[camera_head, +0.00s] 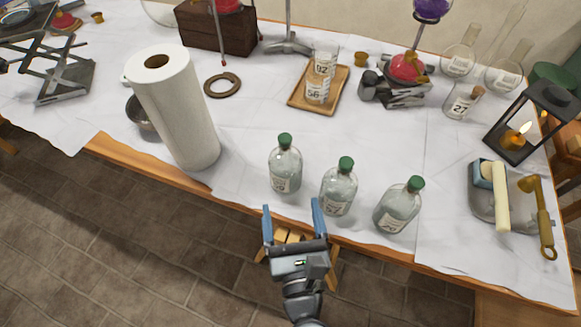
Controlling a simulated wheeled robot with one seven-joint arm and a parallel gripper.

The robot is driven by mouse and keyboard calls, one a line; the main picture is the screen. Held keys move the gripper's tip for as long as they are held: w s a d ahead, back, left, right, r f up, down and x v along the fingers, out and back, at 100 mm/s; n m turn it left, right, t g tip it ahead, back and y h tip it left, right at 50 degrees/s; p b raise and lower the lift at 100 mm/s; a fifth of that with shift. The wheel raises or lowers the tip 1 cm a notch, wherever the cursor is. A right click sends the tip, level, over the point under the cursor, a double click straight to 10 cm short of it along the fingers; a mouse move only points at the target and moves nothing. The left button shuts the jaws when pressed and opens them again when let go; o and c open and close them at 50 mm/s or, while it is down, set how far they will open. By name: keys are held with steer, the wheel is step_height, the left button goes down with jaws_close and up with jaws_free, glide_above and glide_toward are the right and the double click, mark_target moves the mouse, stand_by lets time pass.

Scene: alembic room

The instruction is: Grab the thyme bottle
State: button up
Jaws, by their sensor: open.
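Three clear glass bottles with green caps stand in a row near the front edge of the table: a left bottle (286,168), a middle bottle (338,190) and a right bottle (397,208). Each has a small label too small to read, so I cannot tell which one is thyme. My gripper (292,210) is open and empty. Its blue fingers point toward the table at its front edge, below the left bottle and left of the middle one in the picture. I see no contact with a bottle.
A paper towel roll (178,110) stands left of the bottles, with a metal bowl (141,112) behind it. A wooden tray (296,98) holds labelled glassware. A lantern (535,118) and a dish (482,206) with a pale candle stick are at right. The cloth (240,130) behind the left bottle is clear.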

mark_target(287, 182)
steer(key=w, duration=0.2)
steer(key=w+p, duration=0.1)
steer(key=w, duration=0.1)
steer(key=w+a, duration=0.1)
steer(key=w, duration=0.2)
steer(key=shift+r, duration=0.1)
steer(key=w, duration=0.1)
steer(key=w+p, duration=0.1)
steer(key=w, duration=0.2)
steer(key=shift+a+r+p, duration=0.15)
steer(key=shift+r+p, duration=0.1)
steer(key=shift+p, duration=0.05)
steer(key=shift+w+a, duration=0.1)
steer(key=shift+w, duration=0.4)
steer(key=shift+c, duration=0.5)
steer(key=c, duration=1)
steer(key=shift+o, duration=0.2)
